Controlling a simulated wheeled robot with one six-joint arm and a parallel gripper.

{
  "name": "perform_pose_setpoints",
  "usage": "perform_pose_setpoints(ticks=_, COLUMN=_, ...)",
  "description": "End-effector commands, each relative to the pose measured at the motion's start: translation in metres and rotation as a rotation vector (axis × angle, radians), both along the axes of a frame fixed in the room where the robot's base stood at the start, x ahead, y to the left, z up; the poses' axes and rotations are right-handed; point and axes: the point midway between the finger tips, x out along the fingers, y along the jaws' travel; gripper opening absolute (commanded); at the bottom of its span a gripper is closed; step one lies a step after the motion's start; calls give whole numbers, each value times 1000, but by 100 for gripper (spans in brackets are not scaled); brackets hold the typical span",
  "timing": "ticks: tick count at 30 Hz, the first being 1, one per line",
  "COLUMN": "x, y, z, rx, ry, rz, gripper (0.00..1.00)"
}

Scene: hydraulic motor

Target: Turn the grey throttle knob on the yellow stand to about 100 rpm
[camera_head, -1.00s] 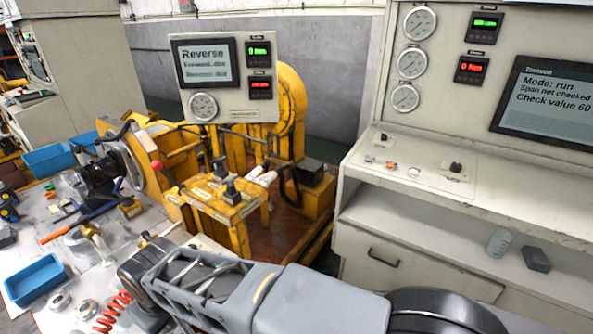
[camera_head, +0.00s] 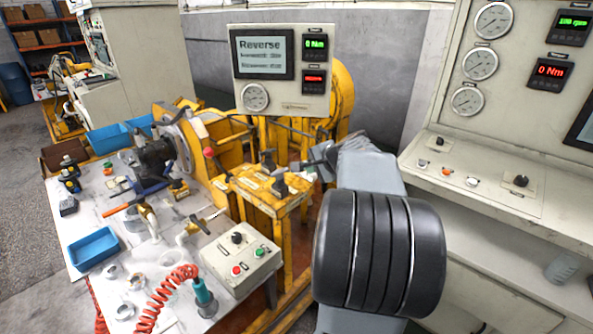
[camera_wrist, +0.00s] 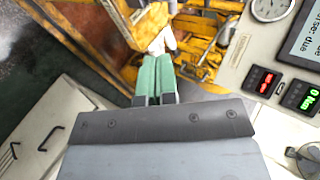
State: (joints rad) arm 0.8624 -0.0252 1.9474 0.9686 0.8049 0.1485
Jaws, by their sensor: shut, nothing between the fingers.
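The yellow stand (camera_head: 262,197) is in the middle of the head view, with dark levers (camera_head: 280,184) on top. My gripper (camera_head: 306,167) is at the stand's right edge, seen small and partly behind my arm. In the wrist view its two green fingers (camera_wrist: 156,62) are shut together and empty. A pale grey-white knob-like part (camera_wrist: 162,40) lies just beyond the fingertips; I cannot tell whether they touch. In the head view I cannot make it out clearly. The cabinet's green display (camera_head: 573,23) shows a three-digit rpm figure, probably 100, but blurred.
The instrument panel (camera_head: 284,68) reads "Reverse" and stands behind the yellow stand. A control box (camera_head: 236,256) with buttons and a cluttered table with a blue tray (camera_head: 94,249) are at left. The grey cabinet (camera_head: 480,228) is close on the right.

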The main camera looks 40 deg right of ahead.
Motion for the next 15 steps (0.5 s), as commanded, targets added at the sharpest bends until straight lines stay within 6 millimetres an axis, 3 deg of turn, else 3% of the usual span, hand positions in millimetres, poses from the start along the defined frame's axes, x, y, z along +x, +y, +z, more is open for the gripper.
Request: perform_pose_setpoints(ticks=15, x=70, y=-2, z=-55, rx=8, ry=-2, rz=-6, gripper=0)
